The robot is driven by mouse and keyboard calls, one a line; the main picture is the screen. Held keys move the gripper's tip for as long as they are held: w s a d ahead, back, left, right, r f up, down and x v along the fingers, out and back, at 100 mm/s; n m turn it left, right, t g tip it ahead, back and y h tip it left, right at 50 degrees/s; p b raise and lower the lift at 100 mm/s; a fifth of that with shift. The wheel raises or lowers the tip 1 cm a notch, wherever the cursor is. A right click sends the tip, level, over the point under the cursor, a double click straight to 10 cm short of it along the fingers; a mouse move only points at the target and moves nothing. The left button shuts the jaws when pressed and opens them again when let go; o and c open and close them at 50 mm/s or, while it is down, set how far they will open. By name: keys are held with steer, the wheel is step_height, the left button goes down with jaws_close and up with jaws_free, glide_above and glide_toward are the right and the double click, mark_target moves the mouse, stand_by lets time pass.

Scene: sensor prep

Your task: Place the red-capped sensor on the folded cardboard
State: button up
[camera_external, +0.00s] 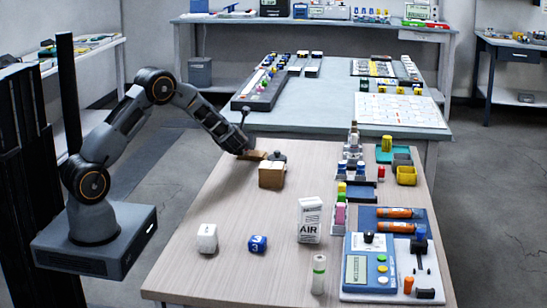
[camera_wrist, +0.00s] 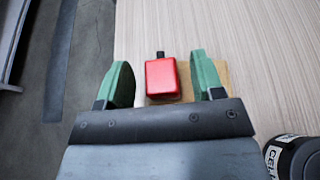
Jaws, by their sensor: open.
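In the wrist view a red block-shaped piece with a small black tip, which looks like the red-capped sensor (camera_wrist: 162,77), sits between the two green fingers of my gripper (camera_wrist: 163,82). The fingers are open, with a visible gap on each side of the red piece. A tan sheet, likely the folded cardboard (camera_wrist: 222,74), shows under and beside the red piece. In the external view my gripper (camera_external: 246,151) is low at the left side of the table, beside a brown cardboard piece (camera_external: 271,176). The red piece cannot be made out there.
A dark cylinder with a white label (camera_wrist: 292,158) is at the lower right of the wrist view. A white die (camera_external: 207,238), a blue die (camera_external: 257,243) and a white AIR carton (camera_external: 309,220) stand nearer the front. Bins and tools crowd the right side.

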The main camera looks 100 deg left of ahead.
steer(key=v, duration=0.9)
steer(key=shift+d+r, duration=0.1)
steer(key=shift+d, duration=0.2)
steer(key=shift+w+d+r, duration=0.1)
steer(key=shift+d+r, duration=0.05)
steer(key=shift+d, duration=0.1)
steer(key=d+r+n+h, duration=0.4)
steer(key=d+n, duration=0.5)
steer(key=d, duration=0.8)
steer(key=s+d+n+t+h, duration=0.1)
steer(key=s+d+n+h, duration=0.1)
steer(key=d, duration=0.7)
steer(key=s+d+r+n+t+h, duration=0.1)
steer(key=s+d+n+h, duration=0.2)
steer(key=d, duration=0.6)
steer(key=s+d+r+n+t+h, duration=0.1)
steer(key=s+d+n+h, duration=0.1)
steer(key=d, duration=0.8)
steer(key=shift+s+n+h, duration=0.3)
steer(key=shift+n+h, duration=0.6)
steer(key=shift+h, duration=0.3)
